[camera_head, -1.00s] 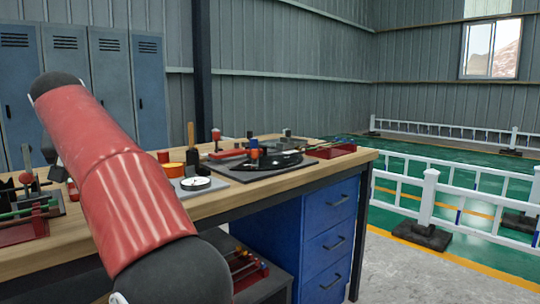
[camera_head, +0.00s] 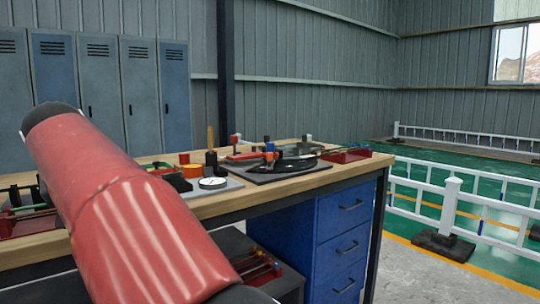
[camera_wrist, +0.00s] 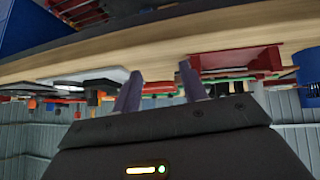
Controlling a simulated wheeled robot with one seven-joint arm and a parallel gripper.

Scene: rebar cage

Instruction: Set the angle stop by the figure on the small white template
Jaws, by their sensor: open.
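A bending fixture with a dark round plate (camera_head: 290,166) stands on the right part of the workbench in the head view. The angle stop cannot be told apart on it with certainty; small red, blue and orange parts stand on and around the plate. A round white dial (camera_head: 213,183) lies on a grey plate to its left. The small white template and its figure cannot be made out. My gripper (camera_wrist: 161,84) shows in the wrist view, its two fingers apart with nothing between them. The wrist view is upside down, with the bench edge beyond the fingers.
The wooden workbench (camera_head: 245,192) carries a red tray (camera_head: 346,156) at its right end and an orange roll (camera_head: 192,171). Blue drawers (camera_head: 338,235) stand below it. White railings (camera_head: 470,205) stand on the right, beyond open floor.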

